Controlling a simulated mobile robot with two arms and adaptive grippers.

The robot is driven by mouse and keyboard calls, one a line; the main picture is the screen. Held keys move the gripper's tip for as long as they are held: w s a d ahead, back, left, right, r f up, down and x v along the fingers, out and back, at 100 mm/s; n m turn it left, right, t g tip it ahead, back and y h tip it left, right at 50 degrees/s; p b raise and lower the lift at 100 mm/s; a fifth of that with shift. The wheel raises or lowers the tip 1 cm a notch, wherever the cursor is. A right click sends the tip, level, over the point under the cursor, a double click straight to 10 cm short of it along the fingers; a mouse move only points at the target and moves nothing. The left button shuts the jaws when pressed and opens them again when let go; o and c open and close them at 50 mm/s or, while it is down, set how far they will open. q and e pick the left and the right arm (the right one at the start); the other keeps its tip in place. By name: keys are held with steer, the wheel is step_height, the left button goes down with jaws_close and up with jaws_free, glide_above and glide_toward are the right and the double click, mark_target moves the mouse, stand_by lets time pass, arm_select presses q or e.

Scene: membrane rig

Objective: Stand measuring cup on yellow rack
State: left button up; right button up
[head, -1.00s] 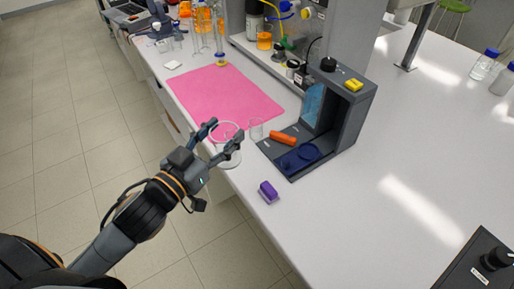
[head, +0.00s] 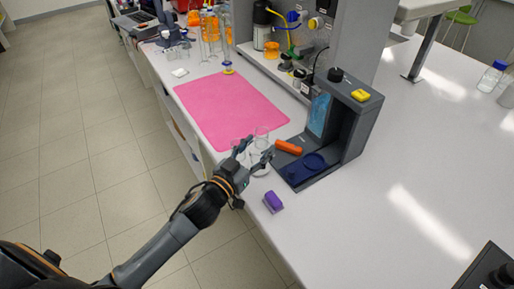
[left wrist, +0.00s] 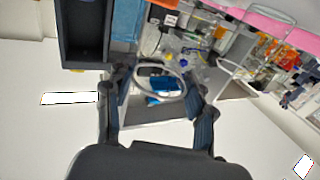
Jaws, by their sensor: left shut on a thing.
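My left gripper (head: 255,158) is at the front edge of the bench and is shut on a clear glass cup (head: 260,170), likely the measuring cup. In the left wrist view the cup's round rim (left wrist: 158,96) shows between the two fingers (left wrist: 160,100), and a blue thing behind shows through it. In the head view the fingers partly hide the cup, and I cannot tell whether it touches the bench. My right gripper is not in view.
A clear beaker (head: 262,134) stands just behind the gripper. A purple block (head: 273,202) lies in front.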

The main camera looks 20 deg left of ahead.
arm_select(q)
steer(key=shift+f, duration=0.2)
steer(key=shift+f, duration=0.2)
steer(key=o, duration=1.3)
steer(key=shift+r, duration=0.1)
